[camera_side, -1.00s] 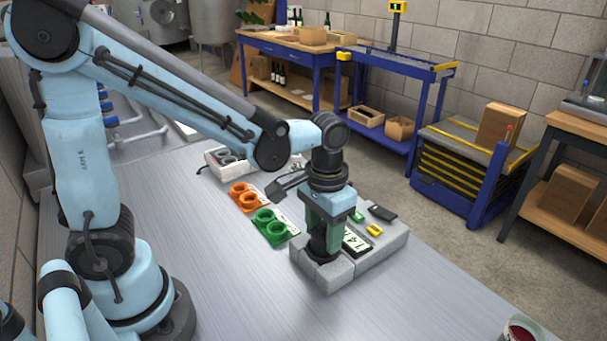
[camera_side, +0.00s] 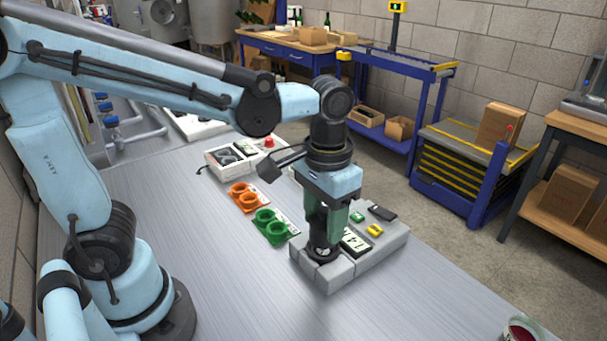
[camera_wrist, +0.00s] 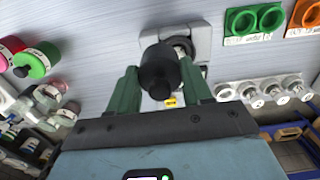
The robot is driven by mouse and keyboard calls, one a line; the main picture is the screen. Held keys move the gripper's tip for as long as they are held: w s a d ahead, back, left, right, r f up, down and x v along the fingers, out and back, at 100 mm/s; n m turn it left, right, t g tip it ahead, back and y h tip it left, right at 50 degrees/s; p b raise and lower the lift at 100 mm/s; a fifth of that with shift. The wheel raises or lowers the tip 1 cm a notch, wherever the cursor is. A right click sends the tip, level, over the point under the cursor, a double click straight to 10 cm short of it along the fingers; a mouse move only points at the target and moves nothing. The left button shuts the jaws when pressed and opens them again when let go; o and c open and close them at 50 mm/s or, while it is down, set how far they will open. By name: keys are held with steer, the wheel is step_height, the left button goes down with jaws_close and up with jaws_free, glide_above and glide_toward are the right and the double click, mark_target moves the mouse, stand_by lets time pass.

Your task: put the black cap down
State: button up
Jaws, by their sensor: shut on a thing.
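My gripper (camera_side: 327,222) points down over the near left end of a grey device (camera_side: 375,252) on the bench. In the wrist view its two green fingers (camera_wrist: 160,78) are shut on the black cap (camera_wrist: 160,68), a dark round piece with a small knob. In the side view, the cap is mostly hidden by the fingers, low at the device. I cannot tell whether it touches the device.
Green rings (camera_side: 268,226) and orange rings (camera_side: 243,197) stand left of the device. A white box (camera_side: 228,158) lies behind them. The device carries a display (camera_side: 354,241) and a yellow piece (camera_side: 375,230). A red-topped jar (camera_side: 522,328) stands at the front right.

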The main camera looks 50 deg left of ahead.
steer(key=s+d+r, duration=0.5)
steer(key=d, duration=0.1)
steer(key=w+a+n, duration=0.1)
steer(key=w, duration=0.1)
steer(key=w+a+f+n, duration=0.1)
steer(key=w+a+n, duration=0.1)
steer(key=w+a+f+n, duration=0.1)
steer(key=a, duration=0.1)
steer(key=shift+w+a+f+n, duration=0.1)
steer(key=shift+w+a+n, duration=0.2)
steer(key=shift+w, duration=0.1)
steer(key=w+a+f+n, duration=0.1)
steer(key=w+a+f, duration=0.1)
steer(key=a, duration=0.4)
steer(key=w+a+f+n, duration=0.2)
steer(key=w+a+f, duration=0.1)
steer(key=a, duration=0.3)
steer(key=w+a+f+n, duration=0.1)
steer(key=w+a+f, duration=0.1)
steer(key=a+f, duration=0.2)
steer(key=shift+w+a+f, duration=0.1)
steer(key=shift+w+a, duration=0.05)
steer(key=shift+a, duration=0.5)
steer(key=shift+w+a+f, duration=0.1)
steer(key=shift+w+a, duration=0.05)
steer(key=shift+a, duration=0.5)
steer(key=shift+a+f, duration=0.25)
steer(key=shift+f, duration=1.9)
steer(key=shift+f, duration=0.1)
